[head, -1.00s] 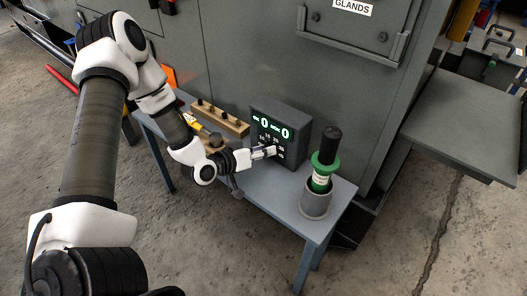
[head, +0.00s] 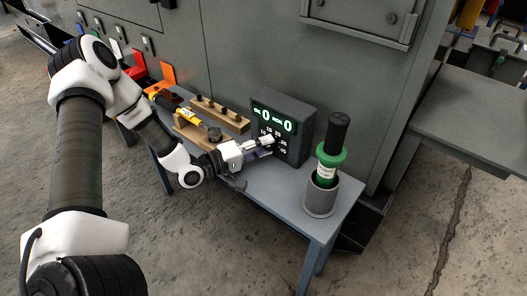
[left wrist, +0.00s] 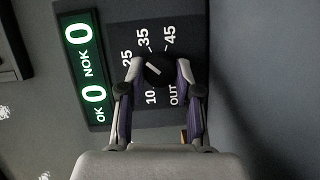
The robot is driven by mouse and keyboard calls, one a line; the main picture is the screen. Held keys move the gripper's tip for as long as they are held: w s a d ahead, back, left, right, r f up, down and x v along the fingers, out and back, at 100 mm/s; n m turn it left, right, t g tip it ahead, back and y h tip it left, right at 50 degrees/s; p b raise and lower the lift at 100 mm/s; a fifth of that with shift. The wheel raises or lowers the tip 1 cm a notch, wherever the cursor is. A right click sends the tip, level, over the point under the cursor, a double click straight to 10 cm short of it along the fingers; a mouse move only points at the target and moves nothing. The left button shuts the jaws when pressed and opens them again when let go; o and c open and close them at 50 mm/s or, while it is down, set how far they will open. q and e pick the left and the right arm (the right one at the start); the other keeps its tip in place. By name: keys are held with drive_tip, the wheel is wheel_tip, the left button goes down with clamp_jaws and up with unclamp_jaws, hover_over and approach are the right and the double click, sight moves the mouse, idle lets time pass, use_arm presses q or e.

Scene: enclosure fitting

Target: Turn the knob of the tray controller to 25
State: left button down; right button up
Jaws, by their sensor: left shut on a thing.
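The tray controller (head: 293,150) is a dark grey box at the back of the bench, its green display reading 0 and 0. In the left wrist view its panel (left wrist: 118,30) carries the marks 10, 25, 35, 45 and OUT around a black round knob (left wrist: 158,69). The knob's short white line slants to the upper left, roughly to the 25 side. My left gripper (left wrist: 157,72) is shut on the knob, one finger on each side. It also shows in the head view (head: 268,144), where it hides the knob. My right gripper is out of view.
On the blue-grey bench (head: 275,205), a green and black tool (head: 330,155) stands in a grey cup (head: 320,195) right of the controller. A wooden rack (head: 222,115) and a yellow-black tool (head: 185,112) lie to the left. A grey cabinet (head: 240,50) rises behind.

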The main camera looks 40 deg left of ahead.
use_arm(q)
drive_tip(key=shift+f+n+t+h+b, duration=0.15)
drive_tip(key=shift+n+t+b, duration=0.2)
drive_tip(key=shift+n+b, duration=0.5)
drive_tip(key=shift+f+n+t+h+b, duration=0.15)
drive_tip(key=shift+n+t+b, duration=0.3)
drive_tip(key=shift+n, duration=0.6)
drive_tip(key=shift+r, duration=0.15)
drive_tip(key=c, duration=0.8)
unclamp_jaws()
drive_tip(key=shift+r, duration=0.1)
